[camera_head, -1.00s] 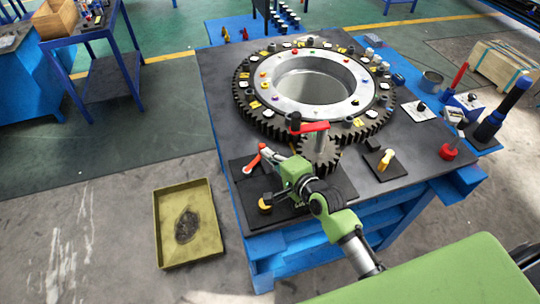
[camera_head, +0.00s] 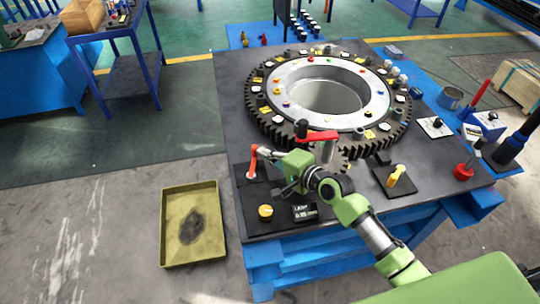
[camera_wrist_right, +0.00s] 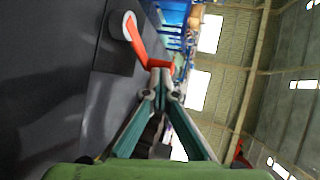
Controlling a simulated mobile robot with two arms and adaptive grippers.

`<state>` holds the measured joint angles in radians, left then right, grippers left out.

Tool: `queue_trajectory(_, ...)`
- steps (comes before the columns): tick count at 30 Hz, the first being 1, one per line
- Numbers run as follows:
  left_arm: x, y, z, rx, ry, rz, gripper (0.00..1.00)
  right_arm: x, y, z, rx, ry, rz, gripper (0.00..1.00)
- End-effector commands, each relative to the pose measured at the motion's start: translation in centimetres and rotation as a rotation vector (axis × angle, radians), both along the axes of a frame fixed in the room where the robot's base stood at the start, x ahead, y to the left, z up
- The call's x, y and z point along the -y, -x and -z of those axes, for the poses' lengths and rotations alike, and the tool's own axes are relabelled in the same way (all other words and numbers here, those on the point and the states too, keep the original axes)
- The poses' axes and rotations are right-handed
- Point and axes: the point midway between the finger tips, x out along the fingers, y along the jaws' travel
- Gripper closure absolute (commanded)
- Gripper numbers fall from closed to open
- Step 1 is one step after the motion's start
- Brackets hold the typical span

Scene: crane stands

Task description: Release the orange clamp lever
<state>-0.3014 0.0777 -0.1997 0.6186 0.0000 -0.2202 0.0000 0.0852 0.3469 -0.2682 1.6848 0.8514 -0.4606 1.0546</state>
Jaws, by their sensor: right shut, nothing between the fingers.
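The orange clamp lever (camera_head: 253,164) stands on a dark plate at the front left of the table, close to upright in the head view. In the right wrist view the orange lever (camera_wrist_right: 139,46) runs from a pale round pivot to a bent end at the fingertips. My right gripper (camera_head: 265,152) is beside the lever's upper end, on its right. Its fingers (camera_wrist_right: 161,76) are shut with nothing between them. The tips are at or very near the bent end; contact is not clear. My left gripper is not in view.
A large dark gear ring (camera_head: 262,122) sits behind the gripper, with a red lever (camera_head: 318,136) close by. A yellow lever (camera_head: 397,174) is to the right and a yellow knob (camera_head: 265,212) in front. A yellow tray (camera_head: 168,225) lies on the floor at left.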

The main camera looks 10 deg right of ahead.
Motion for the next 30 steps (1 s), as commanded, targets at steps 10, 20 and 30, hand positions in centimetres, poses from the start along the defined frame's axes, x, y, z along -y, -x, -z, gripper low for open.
queue_trajectory(10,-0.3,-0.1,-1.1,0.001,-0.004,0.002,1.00,-1.1,-1.3,-0.2,0.001,-0.002,0.002,1.00)
queue_trajectory(20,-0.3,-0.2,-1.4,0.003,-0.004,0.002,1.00,-1.6,-1.6,-0.1,0.002,0.000,0.002,1.00)
queue_trajectory(30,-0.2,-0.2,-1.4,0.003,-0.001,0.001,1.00,-1.6,-1.6,-0.1,0.001,0.000,0.001,1.00)
